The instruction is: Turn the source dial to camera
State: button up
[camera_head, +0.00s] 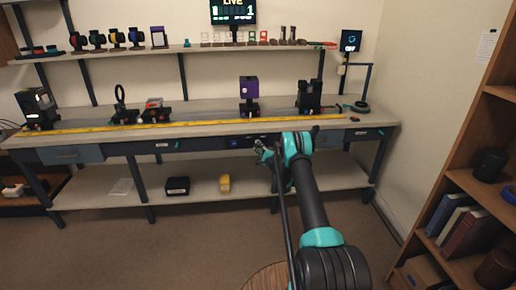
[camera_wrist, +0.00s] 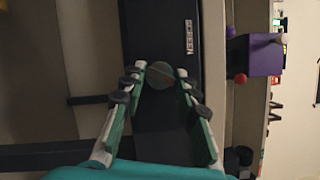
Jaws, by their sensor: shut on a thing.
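The source dial (camera_wrist: 160,76) is a small round greyish-green knob on a dark panel (camera_wrist: 158,35) in the wrist view. My gripper (camera_wrist: 161,84) is shut on the dial, with one fingertip on each side of it. A small white label (camera_wrist: 189,37) beside the dial ends in letters like "EEN"; its start is hard to read. In the head view my gripper (camera_head: 262,151) is at the bench's front panel (camera_head: 232,142), and it hides the dial there. The dial's pointer direction cannot be told.
The bench (camera_head: 200,127) carries a yellow tape strip (camera_head: 190,124), a purple box on a stand (camera_head: 249,88) and other optical parts. A monitor (camera_head: 233,12) reading "LIVE" hangs above the upper shelf. A bookshelf (camera_head: 468,185) stands at right. The floor before the bench is clear.

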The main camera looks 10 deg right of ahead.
jog(key=o, duration=1.1)
jog(key=shift+s, duration=0.1)
jog(key=v, duration=1.2)
